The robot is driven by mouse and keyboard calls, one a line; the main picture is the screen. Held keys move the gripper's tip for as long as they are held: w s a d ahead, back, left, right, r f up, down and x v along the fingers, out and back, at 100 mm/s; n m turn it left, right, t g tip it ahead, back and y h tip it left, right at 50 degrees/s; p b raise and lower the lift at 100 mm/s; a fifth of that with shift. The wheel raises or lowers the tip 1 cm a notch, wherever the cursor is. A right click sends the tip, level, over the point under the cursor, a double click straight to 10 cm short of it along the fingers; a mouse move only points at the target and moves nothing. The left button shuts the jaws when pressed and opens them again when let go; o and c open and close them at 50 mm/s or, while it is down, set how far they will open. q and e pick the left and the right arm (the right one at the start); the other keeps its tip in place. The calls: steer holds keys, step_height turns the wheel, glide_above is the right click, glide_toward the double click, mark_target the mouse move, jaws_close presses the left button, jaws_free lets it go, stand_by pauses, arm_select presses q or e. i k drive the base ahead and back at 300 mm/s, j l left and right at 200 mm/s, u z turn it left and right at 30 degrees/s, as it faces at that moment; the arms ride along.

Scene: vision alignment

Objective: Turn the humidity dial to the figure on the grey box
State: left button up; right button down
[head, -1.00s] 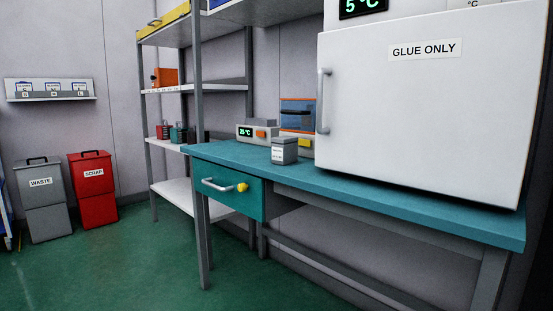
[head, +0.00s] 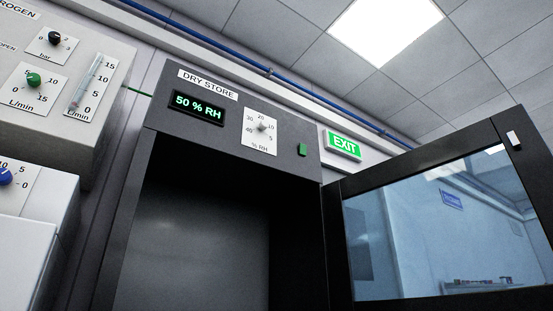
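The humidity dial (head: 262,127) is a pale knob on a white scale plate marked % RH, on the dark header of the dry store cabinet (head: 225,105). Figures including 40, 30, 10 and 5 show around it; which one the knob points at is too small to tell. The green display (head: 198,108) beside it reads 50 % RH. No grey box with a figure can be made out now; a small grey labelled box stood on the teal bench in the earlier head view, its print unreadable. Neither of my grippers is in view.
The cabinet's glass door (head: 440,235) stands open to the right. A green button (head: 302,150) is right of the dial. At left are a green gas knob (head: 33,79), a black bar knob (head: 54,38) and a blue knob (head: 5,177). An EXIT sign (head: 343,145) hangs behind.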

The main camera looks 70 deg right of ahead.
mark_target(264, 124)
steer(key=z, duration=1.45)
steer(key=l+z, duration=0.3)
steer(key=z, duration=0.15)
steer(key=i+l+z, duration=0.15)
steer(key=z, duration=0.35)
